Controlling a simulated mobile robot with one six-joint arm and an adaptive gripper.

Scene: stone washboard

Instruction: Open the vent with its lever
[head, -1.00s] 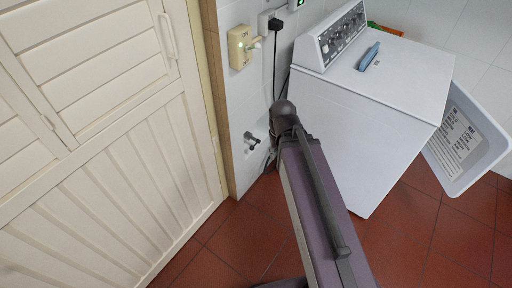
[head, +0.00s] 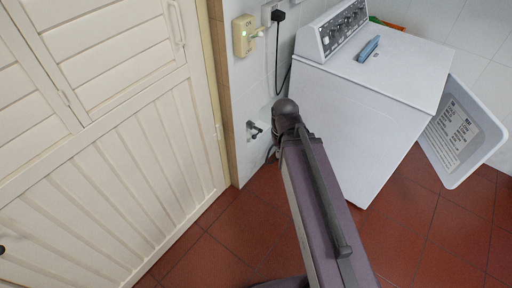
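I cannot make out a vent or its lever for certain in the head view. A cream door with slatted panels (head: 115,160) fills the left side, with a pale bar handle (head: 177,22) near its upper right. A small dark round knob (head: 2,250) shows at the left edge, partly cut off; what it belongs to is unclear. A grey and purple part of my own body stands in the middle foreground. My gripper is not in view.
A white washing machine (head: 350,120) stands right of centre, with a blue object on top and a pale basin (head: 462,135) at its right. A tap (head: 254,130) and a socket box (head: 244,36) are on the wall. Bare red tile floor (head: 235,240) lies below.

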